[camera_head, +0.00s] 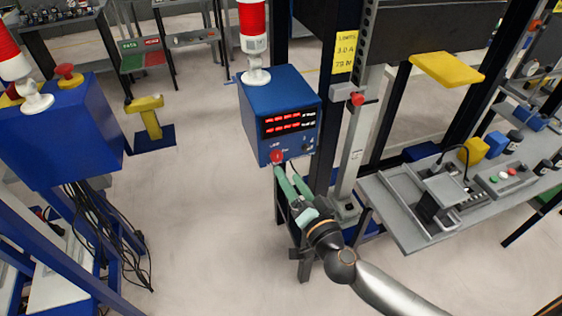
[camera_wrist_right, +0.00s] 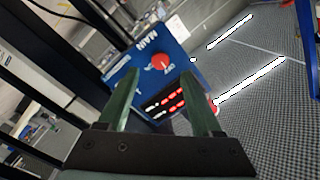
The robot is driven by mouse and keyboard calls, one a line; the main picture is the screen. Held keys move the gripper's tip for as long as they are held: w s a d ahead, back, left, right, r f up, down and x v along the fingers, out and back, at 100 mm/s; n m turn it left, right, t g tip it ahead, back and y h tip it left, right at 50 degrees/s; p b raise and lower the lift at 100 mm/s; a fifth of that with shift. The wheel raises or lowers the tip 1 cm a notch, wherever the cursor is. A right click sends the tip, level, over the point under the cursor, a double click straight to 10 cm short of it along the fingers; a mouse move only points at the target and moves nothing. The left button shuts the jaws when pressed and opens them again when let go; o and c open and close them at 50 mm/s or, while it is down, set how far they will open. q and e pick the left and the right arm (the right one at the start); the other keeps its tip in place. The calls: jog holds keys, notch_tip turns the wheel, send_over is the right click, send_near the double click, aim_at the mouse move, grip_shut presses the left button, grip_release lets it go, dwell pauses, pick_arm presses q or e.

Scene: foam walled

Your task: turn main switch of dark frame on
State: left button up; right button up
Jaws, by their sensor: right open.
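The blue control box (camera_head: 258,118) with red digit displays is fixed to the dark frame (camera_head: 279,35). Its red main switch knob (camera_head: 277,156) is at the lower left of the front face. In the right wrist view the knob (camera_wrist_right: 160,62) shows on the blue face (camera_wrist_right: 184,72), near the upside-down label MAIN. My right gripper (camera_head: 288,177) has green fingers and is open and empty just below the knob. In the wrist view the fingers (camera_wrist_right: 162,106) stand apart, with the knob beyond them and apparently not between them. My left gripper is not in view.
A red and white beacon (camera_head: 255,45) stands on the box. A grey upright with a red knob (camera_head: 357,98) is close on the right. A grey workbench (camera_head: 405,222) with devices stands further right. Another blue box (camera_head: 62,135) is at the left.

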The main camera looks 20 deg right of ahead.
aim_at(278, 159)
jog(key=w, duration=0.5)
jog(key=shift+w+a, duration=0.35)
grip_shut()
dwell(0.3)
